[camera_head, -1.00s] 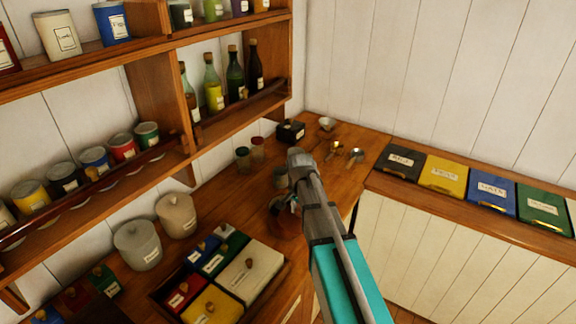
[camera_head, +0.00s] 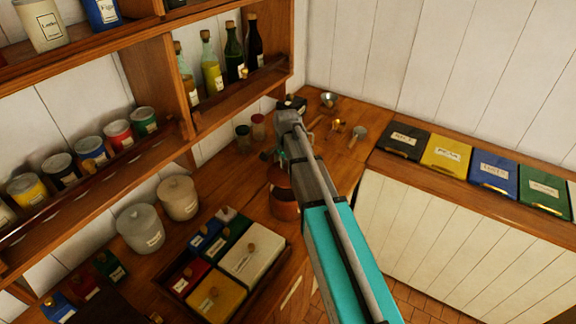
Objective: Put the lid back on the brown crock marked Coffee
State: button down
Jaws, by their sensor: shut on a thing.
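A reddish-brown crock (camera_head: 285,206) stands on the wooden counter, right of the tray of lidded boxes. My arm covers part of it, and no label on it can be read. My gripper (camera_head: 273,158) is at the crock's upper side, partly hidden behind my own arm. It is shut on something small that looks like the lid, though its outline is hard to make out. I cannot tell whether the held thing touches the crock's rim.
Left of the crock are a tray (camera_head: 176,281) of coloured boxes, a grey crock (camera_head: 140,230) and a beige crock (camera_head: 178,199), both lidded. Small jars (camera_head: 243,138) and metal scoops (camera_head: 360,132) stand behind. A shelf (camera_head: 236,102) with bottles overhangs the counter's left side.

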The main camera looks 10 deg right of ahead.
jog(key=shift+f, duration=0.2)
notch_tip(320, 180, down, 6)
jog(key=b, duration=0.6)
jog(key=shift+r, duration=0.1)
jog(key=shift+f, duration=0.2)
dwell(2.2)
dwell(0.3)
jog(key=shift+c, duration=1.6)
grip_release()
jog(key=o, duration=0.3)
